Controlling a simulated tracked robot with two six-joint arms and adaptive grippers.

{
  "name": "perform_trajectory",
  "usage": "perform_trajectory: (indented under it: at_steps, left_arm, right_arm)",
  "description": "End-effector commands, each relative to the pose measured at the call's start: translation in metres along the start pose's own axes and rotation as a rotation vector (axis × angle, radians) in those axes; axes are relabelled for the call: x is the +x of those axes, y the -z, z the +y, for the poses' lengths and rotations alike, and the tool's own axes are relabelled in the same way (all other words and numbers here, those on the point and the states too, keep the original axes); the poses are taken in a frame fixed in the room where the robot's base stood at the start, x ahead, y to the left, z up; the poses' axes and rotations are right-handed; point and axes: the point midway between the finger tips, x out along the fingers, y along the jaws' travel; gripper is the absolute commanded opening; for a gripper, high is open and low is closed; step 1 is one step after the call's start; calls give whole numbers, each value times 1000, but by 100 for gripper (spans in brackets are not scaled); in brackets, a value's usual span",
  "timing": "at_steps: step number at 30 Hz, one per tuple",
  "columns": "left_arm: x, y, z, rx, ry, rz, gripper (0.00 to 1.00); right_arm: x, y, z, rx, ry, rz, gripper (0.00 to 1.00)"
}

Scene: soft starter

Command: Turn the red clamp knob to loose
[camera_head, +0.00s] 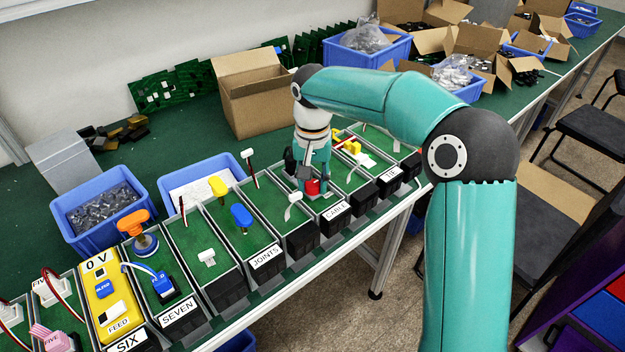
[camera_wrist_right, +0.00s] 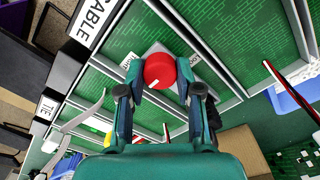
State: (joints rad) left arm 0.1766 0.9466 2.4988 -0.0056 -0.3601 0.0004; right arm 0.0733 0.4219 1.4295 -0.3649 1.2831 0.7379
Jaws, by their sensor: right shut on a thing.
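The red clamp knob (camera_head: 312,187) sits in the compartment labelled CABLE, in the row of green-floored trays. In the right wrist view the red knob (camera_wrist_right: 160,70) is round, with a short white mark on its lower left edge and a grey plate behind it. My right gripper (camera_head: 309,178) reaches down onto the knob from above. In the right wrist view my right gripper (camera_wrist_right: 160,84) has one finger on each side of the knob and is shut on it. My left gripper is in neither view.
An orange knob (camera_head: 133,221), a yellow knob (camera_head: 217,185) and a blue knob (camera_head: 241,215) stand in trays to the left. A black piece (camera_head: 289,160) stands close beside my right gripper. A cardboard box (camera_head: 255,95) and blue bins stand behind.

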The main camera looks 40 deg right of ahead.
Motion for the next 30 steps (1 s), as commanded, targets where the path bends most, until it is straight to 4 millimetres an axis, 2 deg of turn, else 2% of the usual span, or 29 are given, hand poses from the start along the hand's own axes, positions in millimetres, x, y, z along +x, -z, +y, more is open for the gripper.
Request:
perform_trajectory:
  at_steps: [8, 14, 30]
  left_arm:
    - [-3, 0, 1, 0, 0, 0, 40]
    - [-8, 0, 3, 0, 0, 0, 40]
    - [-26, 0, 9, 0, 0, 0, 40]
  right_arm:
    - [-1, 0, 0, -51, 1, 0, 0]
    - [-2, 0, -1, -162, 1, 0, 0]
    - [-2, 0, -1, -652, 1, 1, 0]
